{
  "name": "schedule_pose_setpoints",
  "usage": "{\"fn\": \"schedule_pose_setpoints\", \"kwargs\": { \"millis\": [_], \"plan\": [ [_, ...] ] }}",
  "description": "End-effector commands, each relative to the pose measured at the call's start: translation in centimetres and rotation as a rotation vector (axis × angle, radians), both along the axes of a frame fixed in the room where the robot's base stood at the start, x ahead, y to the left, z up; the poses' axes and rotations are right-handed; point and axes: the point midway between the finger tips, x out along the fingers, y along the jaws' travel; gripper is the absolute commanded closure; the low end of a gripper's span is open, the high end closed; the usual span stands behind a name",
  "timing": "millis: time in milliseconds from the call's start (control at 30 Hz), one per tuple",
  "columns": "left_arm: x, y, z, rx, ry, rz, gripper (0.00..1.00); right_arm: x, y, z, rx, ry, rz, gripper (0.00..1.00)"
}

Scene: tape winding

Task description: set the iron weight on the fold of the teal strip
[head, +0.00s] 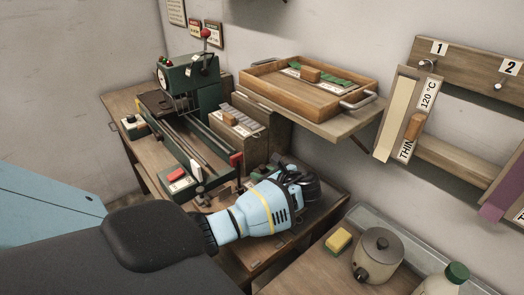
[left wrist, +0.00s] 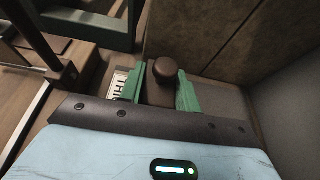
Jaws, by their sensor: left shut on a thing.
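My left gripper (head: 298,188) reaches over the lower bench in the head view, its fingers partly hidden by its own body. In the left wrist view it (left wrist: 165,92) is shut on the iron weight (left wrist: 165,76), a dark brown block with a round knob. Green pieces stand close on both sides of the weight; I cannot tell whether they are finger pads or strip. A green strip (head: 334,79) lies in the wooden tray on the wall shelf; I cannot tell if it is the teal strip, and I see no clear fold. My right gripper is not in view.
A green machine (head: 190,80) stands on the bench behind the gripper. The wooden tray (head: 345,100) sits on the shelf above right. A pot (head: 378,255) and a yellow sponge (head: 338,240) stand on the right-hand table. A partly covered THIN label (left wrist: 118,86) shows beside the weight.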

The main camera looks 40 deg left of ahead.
Motion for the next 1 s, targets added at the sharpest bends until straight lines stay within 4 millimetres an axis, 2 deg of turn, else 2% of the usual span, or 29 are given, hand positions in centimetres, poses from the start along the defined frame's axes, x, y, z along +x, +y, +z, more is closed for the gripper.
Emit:
{"fn": "schedule_pose_setpoints", "kwargs": {
  "millis": [33,167,200,400,767,1000],
  "plan": [
    [-0.4,-0.4,-1.5,-0.014,0.017,-0.003,1.00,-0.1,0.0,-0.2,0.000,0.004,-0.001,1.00],
    [-0.4,-0.4,-1.5,-0.014,0.017,-0.003,1.00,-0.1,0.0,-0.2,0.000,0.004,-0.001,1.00],
    [-0.4,-0.4,-1.5,-0.014,0.017,-0.003,0.66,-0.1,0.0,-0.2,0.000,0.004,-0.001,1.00],
    [-0.4,-0.4,-1.5,-0.014,0.017,-0.003,0.42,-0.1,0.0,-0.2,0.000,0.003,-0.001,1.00],
    [-0.5,-0.5,-1.7,-0.015,0.021,-0.004,0.42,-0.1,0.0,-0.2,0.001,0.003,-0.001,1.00],
    [-0.7,-3.9,0.4,-0.012,0.011,-0.006,0.42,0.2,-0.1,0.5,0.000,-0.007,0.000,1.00]
  ]
}}
